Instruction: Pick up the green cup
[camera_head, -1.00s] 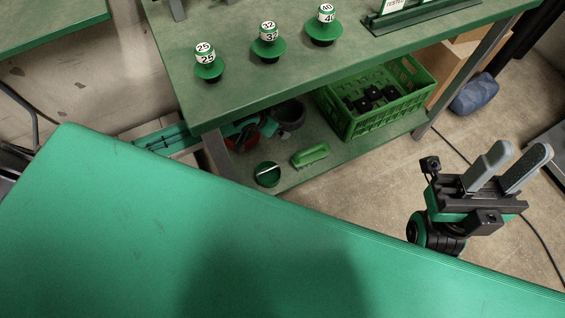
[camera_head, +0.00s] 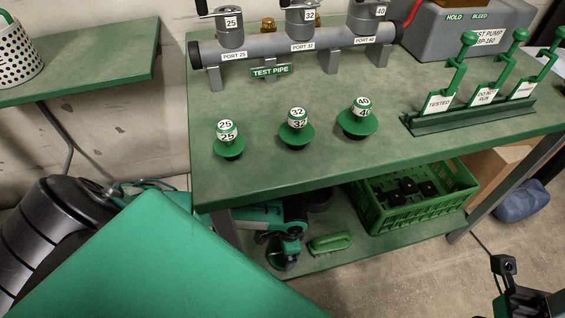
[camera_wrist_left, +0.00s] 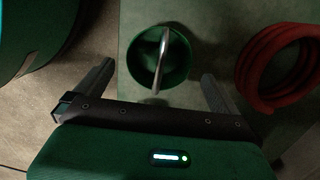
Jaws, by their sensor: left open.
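The green cup (camera_wrist_left: 141,66), round with a metal bar across its open top, stands on the lower shelf. In the wrist view it is at top centre, seen from above. My left gripper (camera_wrist_left: 158,72) is open, with one finger on each side of the cup's near part and gaps on both sides. In the head view my left gripper (camera_head: 287,246) reaches down at the front of the lower shelf and partly hides the cup (camera_head: 275,262).
A red hose coil (camera_wrist_left: 282,65) lies right of the cup in the wrist view. A green brush-like block (camera_head: 330,244) and a green crate (camera_head: 415,200) are on the shelf. The green bench top (camera_head: 390,165) overhangs it. Numbered plugs stand above.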

